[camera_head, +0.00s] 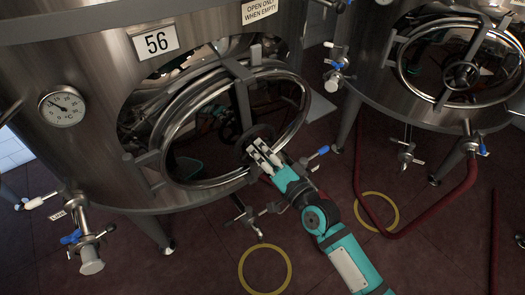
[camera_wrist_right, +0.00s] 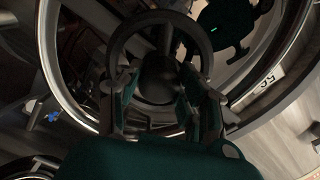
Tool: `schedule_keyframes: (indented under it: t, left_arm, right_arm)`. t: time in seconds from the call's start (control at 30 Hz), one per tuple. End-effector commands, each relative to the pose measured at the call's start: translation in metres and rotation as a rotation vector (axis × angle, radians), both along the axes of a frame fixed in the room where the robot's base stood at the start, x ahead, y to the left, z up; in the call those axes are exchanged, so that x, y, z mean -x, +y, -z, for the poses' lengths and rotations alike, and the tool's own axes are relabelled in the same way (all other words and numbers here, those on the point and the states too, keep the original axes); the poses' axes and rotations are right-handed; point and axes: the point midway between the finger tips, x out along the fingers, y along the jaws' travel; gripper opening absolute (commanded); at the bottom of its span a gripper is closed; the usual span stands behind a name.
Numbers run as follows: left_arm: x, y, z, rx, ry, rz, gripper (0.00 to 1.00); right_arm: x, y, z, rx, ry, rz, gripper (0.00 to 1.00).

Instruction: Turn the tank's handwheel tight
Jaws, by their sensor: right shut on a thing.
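Tank 56 (camera_head: 60,150) is a large steel tank on the left of the head view. Its round manway door (camera_head: 172,165) has a shiny rim and a dark crossbar. The handwheel (camera_head: 243,136) is a dark ring at the door's middle, and it also shows large in the right wrist view (camera_wrist_right: 117,45). My right gripper (camera_head: 256,149) is at the handwheel, with its fingers shut on it. In the right wrist view, the fingers (camera_wrist_right: 158,92) lie on both sides of the wheel's hub. My left gripper is not in view.
A second tank (camera_head: 365,75) with its own handwheel stands at the right. Valves with blue handles (camera_head: 70,237) stick out low on the tanks. A red hose (camera_head: 440,205) and yellow rings (camera_head: 264,269) lie on the dark red floor. A thermometer (camera_head: 61,106) is on the tank.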

Motion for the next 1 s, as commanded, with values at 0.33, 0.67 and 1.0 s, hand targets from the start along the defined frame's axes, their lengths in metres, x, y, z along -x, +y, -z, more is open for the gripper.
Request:
schedule_keyframes:
  t: [0.33, 0.67, 1.0]
  left_arm:
    - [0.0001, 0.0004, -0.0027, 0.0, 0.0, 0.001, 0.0]
    - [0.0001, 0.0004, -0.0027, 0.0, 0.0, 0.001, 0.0]
    - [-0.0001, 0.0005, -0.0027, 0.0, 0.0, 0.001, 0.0]
  right_arm:
    - [0.0, -0.0002, 0.0003, -0.073, 0.054, 0.001, 0.0]
    - [0.0001, -0.0001, 0.0003, -0.081, 0.059, 0.0, 0.0]
    - [0.0, 0.0, 0.0001, -0.078, 0.057, 0.0, 0.6]
